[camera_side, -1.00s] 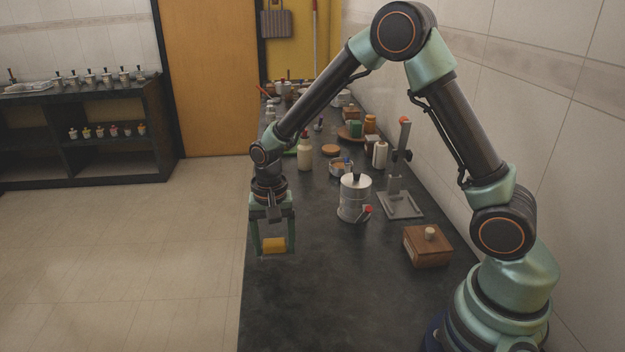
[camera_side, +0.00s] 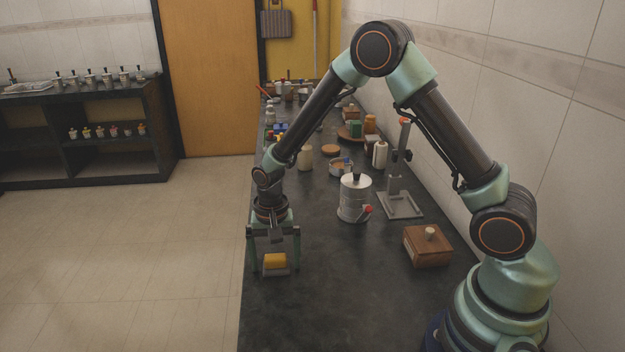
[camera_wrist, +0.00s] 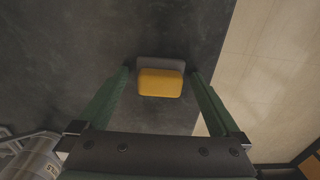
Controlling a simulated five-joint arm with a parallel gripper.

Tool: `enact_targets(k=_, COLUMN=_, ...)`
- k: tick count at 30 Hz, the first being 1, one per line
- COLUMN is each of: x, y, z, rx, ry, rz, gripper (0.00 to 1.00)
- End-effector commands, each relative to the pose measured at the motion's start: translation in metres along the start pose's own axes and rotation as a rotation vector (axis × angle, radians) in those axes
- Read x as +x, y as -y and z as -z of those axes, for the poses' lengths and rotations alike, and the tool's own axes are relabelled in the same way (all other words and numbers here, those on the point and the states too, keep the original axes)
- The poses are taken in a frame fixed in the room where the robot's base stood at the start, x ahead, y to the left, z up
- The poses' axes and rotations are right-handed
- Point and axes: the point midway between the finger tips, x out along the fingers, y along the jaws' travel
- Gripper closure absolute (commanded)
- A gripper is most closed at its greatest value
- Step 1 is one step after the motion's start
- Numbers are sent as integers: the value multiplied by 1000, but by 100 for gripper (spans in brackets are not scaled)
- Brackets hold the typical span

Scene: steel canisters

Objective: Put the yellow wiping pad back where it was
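The yellow wiping pad (camera_side: 275,260) is at the left edge of the dark counter, between the fingers of my gripper (camera_side: 273,270). A grey piece (camera_side: 276,271) shows directly below the yellow in the side view; I cannot tell whether it is part of the pad or a separate rest. In the wrist view the yellow pad (camera_wrist: 160,83) lies flat with the grey piece (camera_wrist: 160,64) along its upper edge. My gripper (camera_wrist: 161,75) is open there, with a narrow gap between each fingertip and the pad.
A steel canister (camera_side: 354,198) with a red-tipped tap stands to the right of my gripper. A wooden box (camera_side: 428,246) and a grey stand (camera_side: 400,205) are further right. Several jars and bottles crowd the back. The counter's near part is clear; its left edge drops to the floor.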

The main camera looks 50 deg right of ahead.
Motion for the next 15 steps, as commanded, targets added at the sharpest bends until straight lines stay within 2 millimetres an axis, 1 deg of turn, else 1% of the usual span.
enact_targets(k=5, x=-2, y=0, z=0, rx=0, ry=0, rz=0, gripper=0)
enact_targets(k=8, x=-10, y=1, z=0, rx=0, ry=-2, rz=2, gripper=0)
enact_targets(k=11, x=-25, y=1, z=1, rx=0, ry=-3, rz=3, gripper=0)
enact_targets(k=15, x=-54, y=1, z=1, rx=0, ry=-4, rz=5, gripper=0)
